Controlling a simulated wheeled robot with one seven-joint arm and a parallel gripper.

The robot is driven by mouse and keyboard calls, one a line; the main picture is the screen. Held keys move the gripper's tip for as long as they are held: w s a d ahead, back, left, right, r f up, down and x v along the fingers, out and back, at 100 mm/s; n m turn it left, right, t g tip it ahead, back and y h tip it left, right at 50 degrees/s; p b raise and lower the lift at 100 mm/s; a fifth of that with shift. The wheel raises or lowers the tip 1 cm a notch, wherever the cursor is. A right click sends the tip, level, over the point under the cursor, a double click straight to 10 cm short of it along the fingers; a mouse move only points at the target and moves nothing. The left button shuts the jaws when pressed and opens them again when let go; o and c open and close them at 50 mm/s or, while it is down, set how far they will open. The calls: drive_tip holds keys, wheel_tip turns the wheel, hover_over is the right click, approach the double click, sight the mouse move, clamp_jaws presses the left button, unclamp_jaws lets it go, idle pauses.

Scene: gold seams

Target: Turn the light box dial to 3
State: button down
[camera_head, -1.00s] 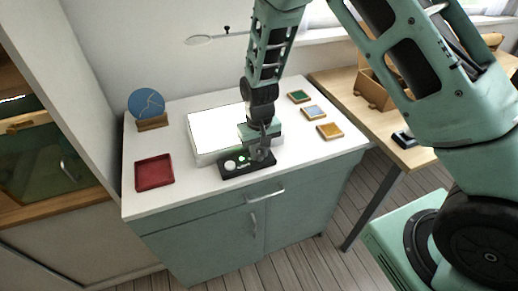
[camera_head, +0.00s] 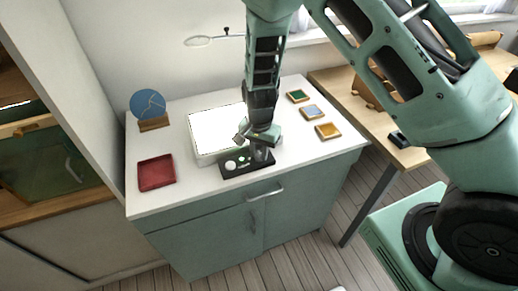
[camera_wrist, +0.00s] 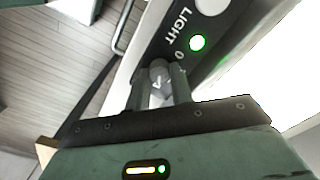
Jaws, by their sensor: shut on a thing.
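The light box (camera_head: 214,131) has a bright white top and stands on the white-topped cabinet. Its black control panel (camera_head: 238,167) lies along its front edge, with pale round parts on it. In the wrist view the panel (camera_wrist: 171,29) shows the word LIGHT, a 0 mark and a lit green lamp (camera_wrist: 197,42). My gripper (camera_head: 262,158) is over the right end of the panel. In the wrist view its fingers are shut on the grey dial (camera_wrist: 159,81). The dial's numbers other than 0 are hidden or unreadable.
A red tray (camera_head: 157,173) lies at the left of the cabinet top (camera_head: 200,190). A blue disc with seams (camera_head: 147,104) stands in a wooden holder behind it. Several small coloured tiles (camera_head: 312,112) lie at the right. A wooden table (camera_head: 365,115) adjoins on the right.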

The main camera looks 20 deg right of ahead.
sight(259, 154)
drive_tip(key=shift+w+m, duration=0.15)
drive_tip(key=shift+m, duration=0.45)
drive_tip(key=c, duration=1.2)
unclamp_jaws()
drive_tip(key=shift+c, duration=0.2)
drive_tip(key=shift+r, duration=0.15)
wheel_tip(259, 154, up, 17)
drive_tip(key=shift+b, duration=0.45)
drive_tip(key=shift+r, duration=0.1)
